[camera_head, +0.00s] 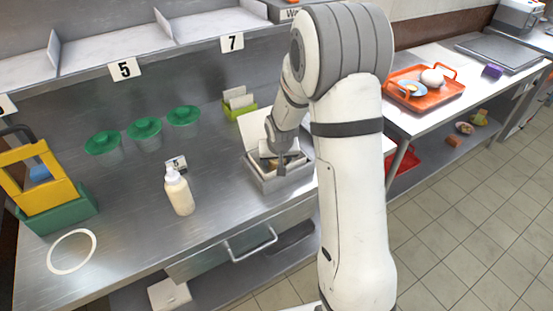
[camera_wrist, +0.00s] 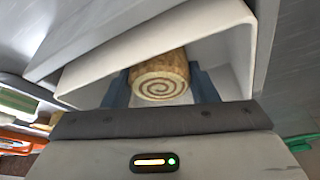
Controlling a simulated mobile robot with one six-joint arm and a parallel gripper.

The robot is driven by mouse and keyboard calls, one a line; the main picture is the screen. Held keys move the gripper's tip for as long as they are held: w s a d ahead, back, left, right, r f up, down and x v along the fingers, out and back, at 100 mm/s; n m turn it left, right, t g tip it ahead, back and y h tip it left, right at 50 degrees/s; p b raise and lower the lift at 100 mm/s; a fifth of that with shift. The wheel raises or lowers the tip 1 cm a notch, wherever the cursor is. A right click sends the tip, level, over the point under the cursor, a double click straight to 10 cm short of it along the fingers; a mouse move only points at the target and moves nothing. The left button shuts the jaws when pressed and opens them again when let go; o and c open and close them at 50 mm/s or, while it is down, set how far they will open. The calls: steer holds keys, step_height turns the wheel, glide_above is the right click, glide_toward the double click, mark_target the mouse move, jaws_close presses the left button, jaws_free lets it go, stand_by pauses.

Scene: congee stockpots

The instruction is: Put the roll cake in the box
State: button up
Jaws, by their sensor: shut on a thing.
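The roll cake (camera_wrist: 160,78), a tan cylinder with a brown spiral on its end, is held between the two dark fingers of my gripper (camera_wrist: 160,90) in the wrist view. The box (camera_wrist: 215,50) has pale walls around the cake and fingers. In the head view the box (camera_head: 267,182) is a grey open container on the steel counter with a raised white lid behind it. My gripper (camera_head: 281,162) reaches down into its opening there. The cake is mostly hidden in the head view. Whether the cake touches the box floor I cannot tell.
A cream bottle (camera_head: 179,192) stands left of the box on the counter (camera_head: 130,225). Green-lidded cups (camera_head: 145,129) and a green card holder (camera_head: 239,103) are behind. An orange tray (camera_head: 428,99) sits on the right table. Counter space between bottle and box is clear.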

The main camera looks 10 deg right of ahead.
steer(key=o, duration=1)
steer(key=shift+s+r, duration=0.1)
steer(key=shift+r, duration=0.45)
steer(key=v, duration=1)
steer(key=s+r, duration=0.2)
steer(key=s, duration=0.6)
steer(key=s+r+g, duration=0.1)
steer(key=s+r, duration=0.2)
steer(key=s, duration=0.5)
steer(key=s+r+n+g, duration=0.1)
steer(key=s+r, duration=0.1)
steer(key=s, duration=0.6)
steer(key=shift+s+d+r, duration=0.15)
steer(key=shift+s+r, duration=0.1)
steer(key=shift+r, duration=0.1)
